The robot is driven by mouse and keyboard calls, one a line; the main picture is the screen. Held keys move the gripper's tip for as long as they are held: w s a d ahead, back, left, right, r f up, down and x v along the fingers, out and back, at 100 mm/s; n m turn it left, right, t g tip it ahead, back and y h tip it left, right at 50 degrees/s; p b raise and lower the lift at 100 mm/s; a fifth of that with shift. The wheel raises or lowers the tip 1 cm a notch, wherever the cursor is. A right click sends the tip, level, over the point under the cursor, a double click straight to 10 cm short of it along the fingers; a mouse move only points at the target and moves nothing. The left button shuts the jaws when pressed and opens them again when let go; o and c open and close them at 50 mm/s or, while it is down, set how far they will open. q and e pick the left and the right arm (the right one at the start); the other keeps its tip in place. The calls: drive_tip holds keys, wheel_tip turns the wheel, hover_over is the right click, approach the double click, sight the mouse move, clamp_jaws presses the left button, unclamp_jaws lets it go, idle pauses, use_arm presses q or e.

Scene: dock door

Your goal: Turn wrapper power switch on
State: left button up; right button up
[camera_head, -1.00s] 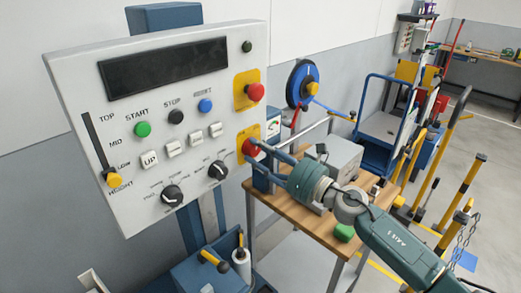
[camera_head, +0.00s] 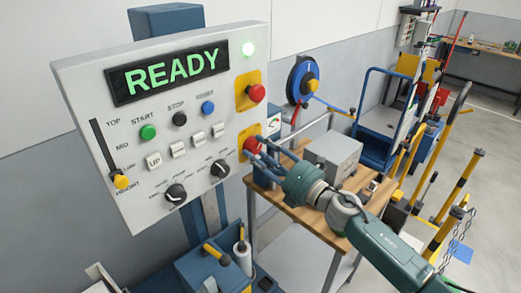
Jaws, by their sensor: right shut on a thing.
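The wrapper control panel (camera_head: 80,75) stands at the left, and its display (camera_head: 170,74) shows READY in green letters. The red power switch (camera_head: 250,143) sits on the lower yellow plate (camera_head: 247,130) at the panel's right edge. My right gripper (camera_head: 257,150) is shut on this switch, its fingers coming from the right and partly hiding it. My left gripper is not in view.
Another red knob (camera_head: 256,93) sits on a yellow plate just above. Start, stop and reset buttons, a slider and dark dials (camera_head: 221,168) fill the panel. A wooden table (camera_head: 307,219) with a grey box (camera_head: 333,156) stands behind my right arm.

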drive_tip(key=shift+w+d+r, duration=0.1)
drive_tip(key=shift+w+r, duration=0.1)
drive_tip(key=shift+r, duration=0.3)
drive_tip(key=o, duration=0.9)
drive_tip(key=shift+c, duration=0.2)
drive_tip(key=shift+o, duration=1.4)
drive_tip(key=shift+f, duration=0.4)
drive_tip(key=v, duration=1.1)
drive_tip(key=shift+s+d, duration=0.25)
drive_tip(key=shift+s, duration=0.1)
